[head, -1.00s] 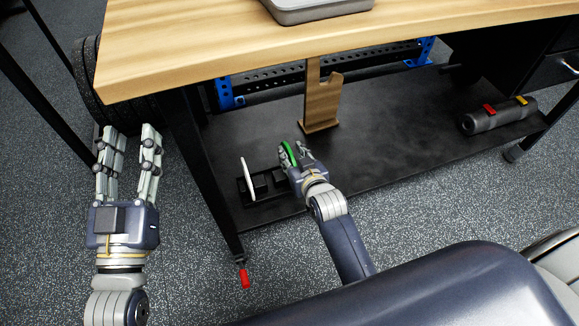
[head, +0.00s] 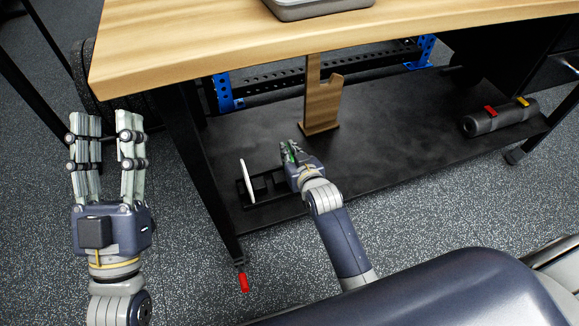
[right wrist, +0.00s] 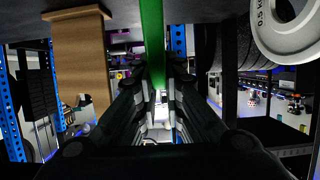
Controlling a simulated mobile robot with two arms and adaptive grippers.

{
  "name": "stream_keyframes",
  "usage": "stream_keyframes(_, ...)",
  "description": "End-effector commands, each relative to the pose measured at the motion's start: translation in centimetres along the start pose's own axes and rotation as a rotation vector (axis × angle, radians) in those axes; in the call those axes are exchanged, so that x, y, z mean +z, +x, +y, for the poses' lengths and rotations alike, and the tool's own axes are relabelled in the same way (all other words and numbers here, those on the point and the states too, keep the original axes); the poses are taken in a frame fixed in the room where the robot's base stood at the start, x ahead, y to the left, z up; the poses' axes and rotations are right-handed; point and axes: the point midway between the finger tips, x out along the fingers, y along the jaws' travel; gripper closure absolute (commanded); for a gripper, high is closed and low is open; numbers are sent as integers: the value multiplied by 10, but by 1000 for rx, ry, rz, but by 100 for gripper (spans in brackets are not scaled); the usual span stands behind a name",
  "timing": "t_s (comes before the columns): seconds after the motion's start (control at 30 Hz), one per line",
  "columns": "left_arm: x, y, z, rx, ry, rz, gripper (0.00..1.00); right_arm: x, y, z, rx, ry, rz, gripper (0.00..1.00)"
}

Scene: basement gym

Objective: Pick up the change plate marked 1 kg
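A green change plate (right wrist: 152,40) shows edge-on in the right wrist view. Its number is not visible. My right gripper (head: 289,150) is at the low black shelf with its fingers close on both sides of the green plate, gripping it. In the head view the fingers hide most of the plate. My left gripper (head: 103,128) is open and empty, left of the table.
The wooden tabletop (head: 200,50) overhangs the shelf (head: 390,140). A wooden stand (head: 321,105) rises behind my right gripper. A dark roll with red and yellow straps (head: 500,118) lies at the shelf's right. A table leg (head: 210,180) stands between my grippers.

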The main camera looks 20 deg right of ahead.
Motion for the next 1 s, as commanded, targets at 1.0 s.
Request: stream_keyframes(1.0, 58, -9, -8, -15, 12, -321, 60, -33, -12, 0, 0, 0, 12, 100)
